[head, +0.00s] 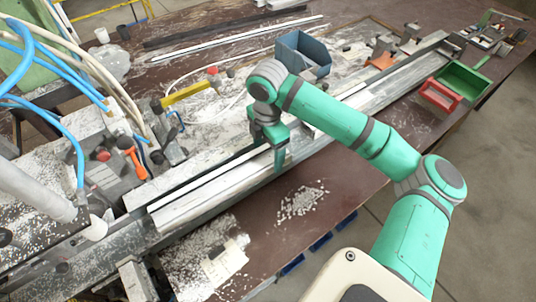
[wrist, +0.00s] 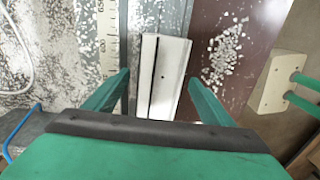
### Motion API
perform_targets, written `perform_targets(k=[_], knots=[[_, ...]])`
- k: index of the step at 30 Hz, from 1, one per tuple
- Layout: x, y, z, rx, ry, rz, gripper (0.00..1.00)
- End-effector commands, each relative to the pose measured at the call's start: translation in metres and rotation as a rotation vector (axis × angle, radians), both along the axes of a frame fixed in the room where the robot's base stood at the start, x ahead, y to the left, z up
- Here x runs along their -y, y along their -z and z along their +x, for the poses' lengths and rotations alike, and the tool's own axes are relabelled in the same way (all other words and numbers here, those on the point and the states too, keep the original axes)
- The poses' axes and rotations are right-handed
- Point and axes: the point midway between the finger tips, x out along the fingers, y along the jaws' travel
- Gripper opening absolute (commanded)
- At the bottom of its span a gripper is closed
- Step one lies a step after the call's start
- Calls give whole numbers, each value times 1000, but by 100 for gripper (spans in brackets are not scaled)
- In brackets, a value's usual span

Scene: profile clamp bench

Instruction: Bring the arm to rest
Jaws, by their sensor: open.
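My arm is green with grey joints and reaches over the bench from the right in the head view. My gripper (head: 270,150) points down above the long profile bed. In the wrist view my gripper (wrist: 158,95) shows two green fingers spread apart. A white profile (wrist: 166,75) lies in view between and beyond the fingers. The same pale profile (head: 205,195) lies along the bed in the head view. Nothing shows held between the fingers. Whether the fingertips reach down beside the profile cannot be told.
A blue-grey bin (head: 303,55) stands behind the gripper. Clamps with an orange handle (head: 131,156) and blue hoses (head: 50,55) crowd the left. White chips (head: 301,203) litter the brown bench top.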

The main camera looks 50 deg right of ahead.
Motion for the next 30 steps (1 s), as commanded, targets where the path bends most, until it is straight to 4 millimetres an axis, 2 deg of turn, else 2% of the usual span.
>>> perform_targets(k=[6,12,18,30], knots=[[1,-43,0,2,2,-1,76],[1,-72,-1,2,2,-1,76],[2,-84,-1,1,3,1,76],[2,-84,-2,1,4,0,76]])
